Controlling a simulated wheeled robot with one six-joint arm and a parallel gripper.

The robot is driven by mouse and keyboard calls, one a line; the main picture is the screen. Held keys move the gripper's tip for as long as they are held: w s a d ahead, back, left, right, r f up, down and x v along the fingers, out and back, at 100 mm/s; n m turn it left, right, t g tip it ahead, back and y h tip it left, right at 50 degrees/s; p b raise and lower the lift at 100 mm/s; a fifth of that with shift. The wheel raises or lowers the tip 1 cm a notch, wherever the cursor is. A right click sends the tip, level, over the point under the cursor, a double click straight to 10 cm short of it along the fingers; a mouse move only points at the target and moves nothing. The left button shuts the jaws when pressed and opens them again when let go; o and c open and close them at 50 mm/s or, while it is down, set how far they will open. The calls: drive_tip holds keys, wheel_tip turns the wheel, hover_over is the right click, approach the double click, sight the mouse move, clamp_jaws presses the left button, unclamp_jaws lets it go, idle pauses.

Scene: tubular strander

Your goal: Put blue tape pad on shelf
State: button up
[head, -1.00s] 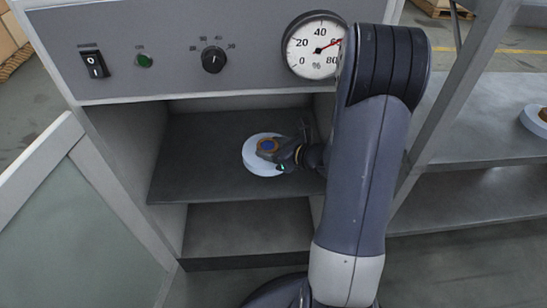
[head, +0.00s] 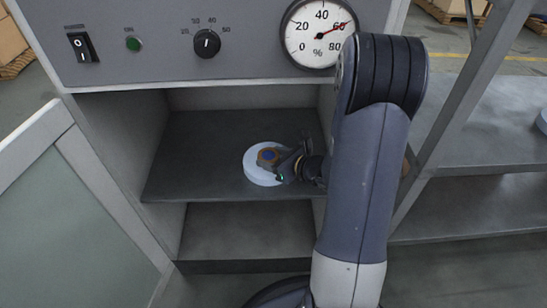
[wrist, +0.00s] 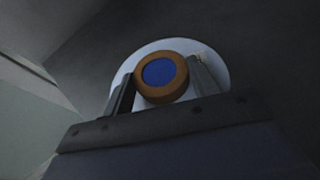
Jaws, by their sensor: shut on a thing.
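The blue tape pad is a white disc (head: 262,177) with an orange-brown ring and a blue centre (head: 268,155) on top. It is inside the open cabinet, over the upper shelf (head: 200,148). My gripper (head: 284,162) reaches in from the right and is shut on the ring. In the wrist view the two fingers (wrist: 163,84) stand on either side of the brown ring, with the white disc (wrist: 215,65) behind it. The underside of the disc is hidden, so I cannot tell whether it touches the shelf.
An open glazed door (head: 75,215) stands at the left. The control panel with a dial (head: 320,32) overhangs the opening. A lower shelf (head: 245,230) lies below. The upper shelf is bare left of the pad. A grey rack (head: 480,125) stands at the right.

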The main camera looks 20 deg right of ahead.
drive_tip(key=o, duration=1.2)
drive_tip(key=shift+o, duration=0.2)
drive_tip(key=shift+r, duration=0.15)
drive_tip(key=shift+s+d+r+p, duration=0.2)
drive_tip(key=shift+p, duration=0.2)
drive_tip(key=shift+p+v, duration=0.8)
drive_tip(key=shift+v, duration=2.65)
drive_tip(key=shift+f, duration=0.1)
